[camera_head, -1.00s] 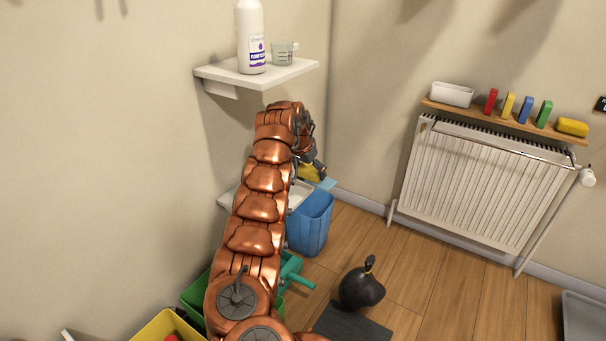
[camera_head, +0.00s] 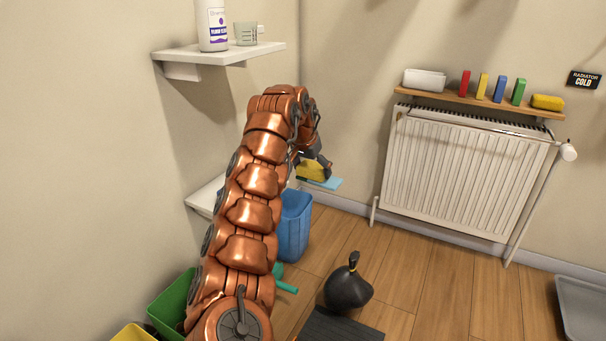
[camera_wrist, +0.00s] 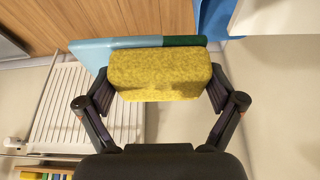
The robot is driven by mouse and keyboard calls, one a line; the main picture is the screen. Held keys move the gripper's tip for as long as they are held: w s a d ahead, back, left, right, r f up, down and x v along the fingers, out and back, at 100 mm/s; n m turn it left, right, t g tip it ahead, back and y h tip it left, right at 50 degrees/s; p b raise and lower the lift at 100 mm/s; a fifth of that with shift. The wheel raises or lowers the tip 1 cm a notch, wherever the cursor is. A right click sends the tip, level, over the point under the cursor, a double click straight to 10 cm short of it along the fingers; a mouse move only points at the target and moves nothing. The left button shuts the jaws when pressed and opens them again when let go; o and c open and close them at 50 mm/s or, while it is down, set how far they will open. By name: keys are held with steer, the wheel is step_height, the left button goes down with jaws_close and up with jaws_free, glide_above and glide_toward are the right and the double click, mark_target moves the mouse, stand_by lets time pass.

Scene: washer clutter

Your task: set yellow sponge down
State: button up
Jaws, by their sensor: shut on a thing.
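My gripper (camera_head: 318,166) is shut on a yellow sponge (camera_wrist: 160,75), held crosswise between the two finger pads in the wrist view. In the head view the held sponge (camera_head: 310,172) is partly hidden by the dark fingers. It is in the air above and right of the blue bin. A flat light-blue piece (camera_wrist: 110,50) with a dark green part lies against the sponge's far side; it also shows just below the sponge in the head view (camera_head: 328,184). I cannot tell whether they are joined.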

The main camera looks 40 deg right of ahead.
steer(key=shift+s+f, duration=0.1)
steer(key=shift+s, duration=0.3)
steer(key=shift+w, duration=0.1)
